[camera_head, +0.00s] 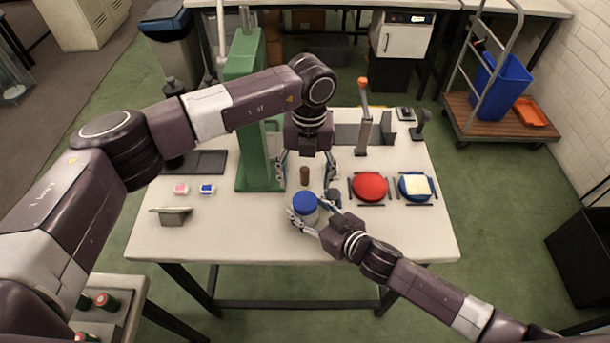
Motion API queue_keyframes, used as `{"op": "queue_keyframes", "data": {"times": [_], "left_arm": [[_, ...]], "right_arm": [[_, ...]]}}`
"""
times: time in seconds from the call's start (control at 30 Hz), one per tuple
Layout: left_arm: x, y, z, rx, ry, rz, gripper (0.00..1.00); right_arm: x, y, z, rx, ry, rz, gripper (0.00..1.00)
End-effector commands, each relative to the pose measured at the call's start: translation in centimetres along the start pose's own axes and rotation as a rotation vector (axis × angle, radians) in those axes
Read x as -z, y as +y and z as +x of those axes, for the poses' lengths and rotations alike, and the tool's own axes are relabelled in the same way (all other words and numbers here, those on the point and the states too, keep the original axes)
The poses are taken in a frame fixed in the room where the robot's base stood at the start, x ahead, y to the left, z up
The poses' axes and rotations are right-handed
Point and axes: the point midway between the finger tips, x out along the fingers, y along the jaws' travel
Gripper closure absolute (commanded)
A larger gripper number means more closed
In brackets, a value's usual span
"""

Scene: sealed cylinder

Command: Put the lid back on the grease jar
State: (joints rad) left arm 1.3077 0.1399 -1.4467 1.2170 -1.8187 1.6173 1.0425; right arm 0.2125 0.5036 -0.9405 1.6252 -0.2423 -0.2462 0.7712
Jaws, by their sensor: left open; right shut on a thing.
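A small jar-like container with a blue top (304,203) and a pale body stands at the front middle of the table. My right gripper (307,212) is shut on it, with fingers on both sides. I cannot tell whether the blue top is the lid or how it sits. My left gripper (306,178) is open and points down just behind the jar. A brown cylinder (304,175) shows between its fingers, apparently untouched. A red round disc (369,187) and a blue round disc (411,180) with a cream square on it lie to the right.
The white table (230,240) has free room at its front. A green press-like column (252,150) stands left of my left gripper. An orange-topped post (364,130) stands at the back right. Small red and blue items (207,189) lie left.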

Motion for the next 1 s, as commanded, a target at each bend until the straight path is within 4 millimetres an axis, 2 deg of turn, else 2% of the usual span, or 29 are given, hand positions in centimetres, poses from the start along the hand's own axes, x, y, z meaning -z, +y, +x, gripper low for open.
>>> {"op": "queue_keyframes", "data": {"times": [0.3,0.5,0.7,1.0], "left_arm": [[0.27,0.04,-0.57,0.032,-0.027,-0.518,0.37],[0.35,0.09,-0.82,0.049,-0.033,-0.731,0.37],[0.4,0.07,-0.91,0.055,-0.034,-0.805,0.37],[0.4,0.07,-0.87,0.055,-0.034,-0.807,0.37]], "right_arm": [[-0.07,0.01,-0.01,0.0,-0.001,0.0,1.0],[-0.06,0.01,-0.01,0.0,-0.001,0.0,1.0],[-0.06,0.0,-0.01,0.0,-0.001,0.0,1.0],[-0.06,0.0,-0.01,0.0,-0.001,0.0,1.0]]}}
